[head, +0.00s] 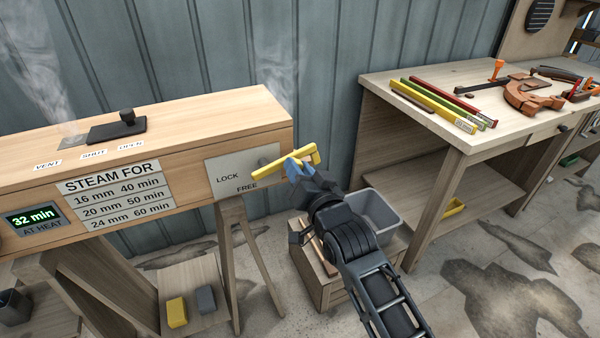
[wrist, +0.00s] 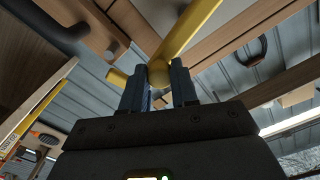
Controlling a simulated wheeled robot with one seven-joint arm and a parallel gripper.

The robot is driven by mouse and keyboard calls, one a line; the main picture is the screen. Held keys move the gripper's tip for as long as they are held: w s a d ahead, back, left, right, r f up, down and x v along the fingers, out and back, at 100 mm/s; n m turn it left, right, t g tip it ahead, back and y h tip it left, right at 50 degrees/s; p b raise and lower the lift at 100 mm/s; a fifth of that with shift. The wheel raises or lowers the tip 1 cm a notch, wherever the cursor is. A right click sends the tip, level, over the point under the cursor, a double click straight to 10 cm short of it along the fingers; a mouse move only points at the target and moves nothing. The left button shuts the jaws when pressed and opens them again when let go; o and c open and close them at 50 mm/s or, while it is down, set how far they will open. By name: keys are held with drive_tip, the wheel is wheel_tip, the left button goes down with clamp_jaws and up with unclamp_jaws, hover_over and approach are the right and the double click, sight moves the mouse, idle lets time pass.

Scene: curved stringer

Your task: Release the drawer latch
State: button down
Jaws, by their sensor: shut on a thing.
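A yellow lever (head: 272,174) sits at the right end of the long wooden steam box (head: 180,125), by a grey plate (head: 232,179) marked LOCK and FREE. In the head view the lever slants up to the right, past the box end. My gripper (head: 297,166) is shut on the lever with its blue-tipped fingers. In the wrist view the yellow lever (wrist: 186,32) runs diagonally, with a round yellow knob between the fingers of my gripper (wrist: 159,78). The fingers hide part of the lever in the head view.
A workbench (head: 440,145) with coloured bars and a clamp (head: 530,95) stands at the right. A grey bin (head: 372,212) on a low wooden crate (head: 320,285) is below my arm. Steam rises behind the box.

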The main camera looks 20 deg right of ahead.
drive_tip(key=shift+a+r+n+p, duration=0.2)
drive_tip(key=shift+a+r+n, duration=0.35)
drive_tip(key=shift+n, duration=0.95)
drive_tip(key=shift+a+r+n+p, duration=0.15)
drive_tip(key=shift+a+r+n, duration=0.4)
drive_tip(key=shift+n, duration=0.95)
drive_tip(key=shift+a+r+n+p, duration=0.3)
drive_tip(key=shift+r+n, duration=0.4)
drive_tip(key=shift+n, duration=0.8)
drive_tip(key=c, duration=0.9)
unclamp_jaws()
drive_tip(key=shift+o, duration=0.2)
drive_tip(key=shift+s, duration=0.15)
drive_tip(key=s+b, duration=0.1)
drive_tip(key=s, duration=0.6)
drive_tip(key=shift+s+b, duration=0.3)
